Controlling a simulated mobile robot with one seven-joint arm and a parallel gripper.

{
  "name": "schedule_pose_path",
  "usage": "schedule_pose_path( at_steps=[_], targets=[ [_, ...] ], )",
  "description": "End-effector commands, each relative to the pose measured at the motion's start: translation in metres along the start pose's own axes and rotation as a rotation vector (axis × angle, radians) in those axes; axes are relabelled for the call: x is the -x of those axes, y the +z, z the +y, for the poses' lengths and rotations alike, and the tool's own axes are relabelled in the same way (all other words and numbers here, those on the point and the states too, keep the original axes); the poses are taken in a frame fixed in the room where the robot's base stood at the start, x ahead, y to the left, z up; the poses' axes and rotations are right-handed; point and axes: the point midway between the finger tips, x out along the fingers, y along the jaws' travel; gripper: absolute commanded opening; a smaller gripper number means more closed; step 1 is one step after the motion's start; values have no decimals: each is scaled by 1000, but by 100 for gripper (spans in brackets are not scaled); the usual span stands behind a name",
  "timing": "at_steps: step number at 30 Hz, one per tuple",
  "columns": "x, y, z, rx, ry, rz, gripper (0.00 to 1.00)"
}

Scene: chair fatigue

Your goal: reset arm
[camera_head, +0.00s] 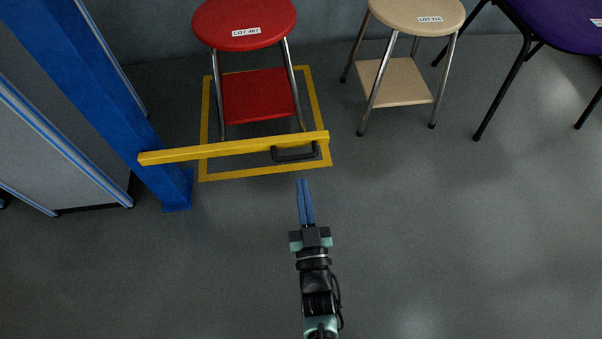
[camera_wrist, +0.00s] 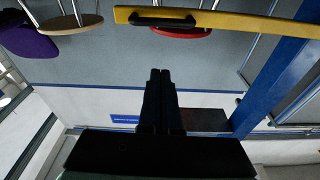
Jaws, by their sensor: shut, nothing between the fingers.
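My gripper (camera_head: 305,204) is in the lower middle of the head view, with its blue fingers pointing away from me. The fingers are together and hold nothing. In the wrist view my gripper (camera_wrist: 160,75) shows as two dark fingers side by side. The fingertips are apart from the black handle (camera_head: 294,153) on the yellow bar (camera_head: 235,148), which lies just beyond them. In the wrist view the bar (camera_wrist: 250,24) and the handle (camera_wrist: 162,18) run along the top.
The bar joins a blue post (camera_head: 100,95) at left, beside grey panels (camera_head: 50,130). A red stool (camera_head: 243,22) stands within a yellow floor outline (camera_head: 205,120) behind the bar. A beige stool (camera_head: 405,82) and a purple chair (camera_head: 570,22) stand to the right. The right foreground floor is clear.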

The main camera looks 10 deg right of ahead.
Motion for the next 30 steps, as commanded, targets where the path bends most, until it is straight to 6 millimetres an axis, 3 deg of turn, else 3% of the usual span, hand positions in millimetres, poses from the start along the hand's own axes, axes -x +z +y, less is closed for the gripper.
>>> schedule_pose_path(
  at_steps=[17, 20, 23, 26, 30],
  targets=[
    [0, 0, 0, 0, 0, 0, 0],
    [-10, -13, -1, 2, 1, 14, 0],
    [-38, -50, -4, 8, 5, 50, 0],
    [-77, -109, -10, 17, 13, 103, 0],
    [-127, -206, -19, 24, 25, 179, 0]
  ],
)
